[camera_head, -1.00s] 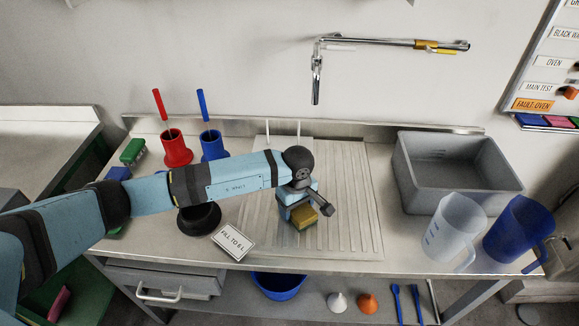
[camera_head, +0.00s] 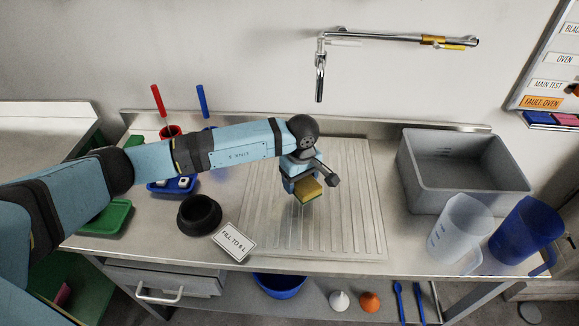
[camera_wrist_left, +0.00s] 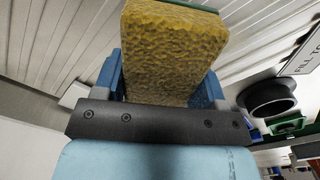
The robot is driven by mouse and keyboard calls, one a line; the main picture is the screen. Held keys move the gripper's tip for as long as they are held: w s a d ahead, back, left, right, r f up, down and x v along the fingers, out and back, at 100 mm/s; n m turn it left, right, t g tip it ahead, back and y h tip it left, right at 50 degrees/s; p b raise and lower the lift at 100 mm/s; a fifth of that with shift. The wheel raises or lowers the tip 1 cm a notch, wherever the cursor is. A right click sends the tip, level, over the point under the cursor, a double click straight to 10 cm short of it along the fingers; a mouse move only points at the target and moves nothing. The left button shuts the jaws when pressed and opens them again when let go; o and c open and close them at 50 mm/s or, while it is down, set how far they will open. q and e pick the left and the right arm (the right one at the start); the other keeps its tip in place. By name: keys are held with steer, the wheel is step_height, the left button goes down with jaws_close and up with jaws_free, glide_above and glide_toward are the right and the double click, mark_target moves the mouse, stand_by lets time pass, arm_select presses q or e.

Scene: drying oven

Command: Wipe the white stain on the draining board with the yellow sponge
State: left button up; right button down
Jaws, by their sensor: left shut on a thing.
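My left gripper (camera_head: 303,184) is shut on the yellow sponge (camera_head: 309,191), which has a thin green layer. It holds the sponge over the middle of the ribbed metal draining board (camera_head: 350,215). In the left wrist view the sponge (camera_wrist_left: 172,50) fills the space between the blue fingers, with board grooves behind it. I cannot tell whether the sponge touches the board. I cannot clearly make out the white stain. My right gripper is not in view.
A grey basin (camera_head: 462,172) stands to the right, with a clear jug (camera_head: 458,232) and a blue jug (camera_head: 524,235) in front. A black round holder (camera_head: 199,214) and a "FILL TO 6 L" sign (camera_head: 233,242) are left of the board. A tap (camera_head: 320,75) is above.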

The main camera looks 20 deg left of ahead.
arm_select(q)
step_height(320, 180, up, 2)
steer(key=shift+w+a+r+p, duration=0.1)
steer(key=shift+w+r+p, duration=0.1)
steer(key=shift+p, duration=0.2)
steer(key=shift+s+r, duration=0.15)
steer(key=shift+r, duration=0.6)
